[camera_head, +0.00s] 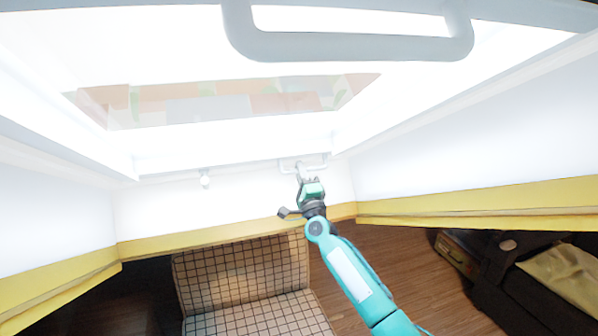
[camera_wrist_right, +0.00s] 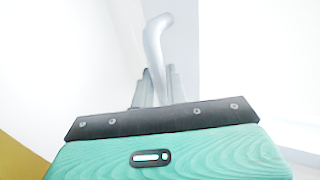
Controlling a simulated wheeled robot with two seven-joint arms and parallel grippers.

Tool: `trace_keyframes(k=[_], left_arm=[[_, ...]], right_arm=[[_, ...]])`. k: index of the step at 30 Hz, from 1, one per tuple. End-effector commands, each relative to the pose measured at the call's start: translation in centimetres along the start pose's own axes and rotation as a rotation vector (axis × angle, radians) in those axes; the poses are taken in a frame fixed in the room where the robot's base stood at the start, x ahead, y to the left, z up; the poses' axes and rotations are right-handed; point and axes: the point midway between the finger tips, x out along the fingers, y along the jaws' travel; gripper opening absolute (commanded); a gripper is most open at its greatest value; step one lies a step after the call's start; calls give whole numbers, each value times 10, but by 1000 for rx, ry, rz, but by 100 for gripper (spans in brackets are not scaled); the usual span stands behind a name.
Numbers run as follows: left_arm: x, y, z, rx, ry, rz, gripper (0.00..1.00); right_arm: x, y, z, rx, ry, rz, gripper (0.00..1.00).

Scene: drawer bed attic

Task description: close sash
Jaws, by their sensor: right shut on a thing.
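The window sash (camera_head: 235,152) is a pale, overexposed frame in the sloping attic wall in the head view. Coloured shapes show through its pane. A small pale bar handle (camera_head: 322,161) is at its lower edge. My right gripper (camera_head: 306,182) reaches up to this handle from below and is shut on it. In the right wrist view the curved handle (camera_wrist_right: 157,42) runs down between the two grey fingers (camera_wrist_right: 157,88). The fingers hide its lower part. Glare hides how far the sash is open. My left gripper is not in view.
A large grey bar handle (camera_head: 355,48) crosses the top of the head view. A checked chair (camera_head: 240,278) stands below. A dark sofa with a yellow cloth (camera_head: 568,272) is at the lower right. Wooden floor (camera_head: 420,285) lies between.

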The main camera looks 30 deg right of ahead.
Motion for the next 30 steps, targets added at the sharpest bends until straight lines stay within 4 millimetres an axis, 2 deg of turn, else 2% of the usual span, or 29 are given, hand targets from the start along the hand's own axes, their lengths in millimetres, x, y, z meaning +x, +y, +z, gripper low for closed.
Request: trace_keyframes(k=[1,3,4,5,13,23,26,30], left_arm=[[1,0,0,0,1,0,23],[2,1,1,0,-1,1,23],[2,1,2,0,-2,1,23],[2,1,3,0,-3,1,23],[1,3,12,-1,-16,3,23],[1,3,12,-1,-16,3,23],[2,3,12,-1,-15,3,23],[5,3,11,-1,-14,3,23]], right_arm=[[-7,12,4,1,-8,21,0],[-7,13,4,1,-8,22,0],[-7,13,4,1,-8,22,18],[-7,13,4,1,-8,22,20],[-5,10,3,0,-5,17,20],[-4,8,2,0,-4,14,20],[-9,9,2,1,-4,14,20],[-25,10,2,3,-5,15,20]])
